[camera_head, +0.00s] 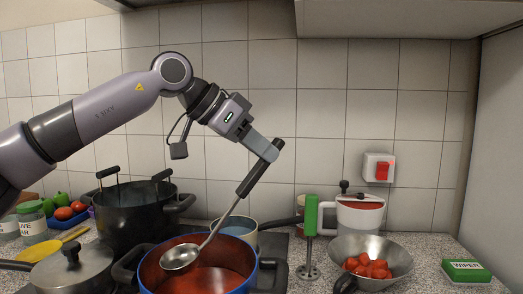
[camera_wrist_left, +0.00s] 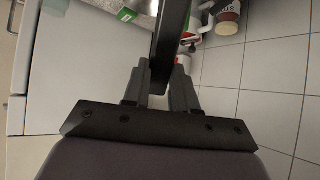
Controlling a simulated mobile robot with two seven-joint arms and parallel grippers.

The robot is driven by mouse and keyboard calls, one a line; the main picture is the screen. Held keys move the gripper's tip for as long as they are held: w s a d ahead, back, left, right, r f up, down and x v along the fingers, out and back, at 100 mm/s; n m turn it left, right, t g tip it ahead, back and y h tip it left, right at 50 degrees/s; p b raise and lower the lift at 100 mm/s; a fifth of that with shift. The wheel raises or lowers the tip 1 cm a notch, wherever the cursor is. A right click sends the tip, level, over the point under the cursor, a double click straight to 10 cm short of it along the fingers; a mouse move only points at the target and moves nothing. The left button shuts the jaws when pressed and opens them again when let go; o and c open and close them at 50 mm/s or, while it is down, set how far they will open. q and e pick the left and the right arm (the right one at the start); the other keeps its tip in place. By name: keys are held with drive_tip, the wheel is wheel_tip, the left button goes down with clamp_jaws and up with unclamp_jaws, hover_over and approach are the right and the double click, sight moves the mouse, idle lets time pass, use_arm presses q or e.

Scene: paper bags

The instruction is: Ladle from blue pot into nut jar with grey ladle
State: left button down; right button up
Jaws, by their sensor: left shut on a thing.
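My left gripper (camera_head: 271,150) is shut on the dark handle of the grey ladle (camera_head: 222,222), near its top end. In the left wrist view the dark handle (camera_wrist_left: 161,50) stands between the fingers (camera_wrist_left: 160,85). The ladle slants down to the left, and its round bowl hangs over the left part of the blue pot (camera_head: 148,281). The blue-rimmed pot holds red liquid (camera_head: 210,281). I cannot make out which jar is the nut jar; labelled jars (camera_head: 33,226) stand at the far left. My right gripper is not in view.
A tall black pot (camera_head: 130,222) and a lidded pan (camera_head: 68,268) stand left.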

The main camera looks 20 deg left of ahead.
sight(251, 172)
use_arm(q)
wheel_tip(251, 172, down, 4)
drive_tip(key=b, duration=0.3)
drive_tip(key=shift+f, duration=0.1)
drive_tip(key=shift+f+b, duration=0.8)
drive_tip(key=shift+b, duration=0.3)
drive_tip(key=shift+f+b, duration=2.05)
drive_tip(key=shift+b, duration=0.1)
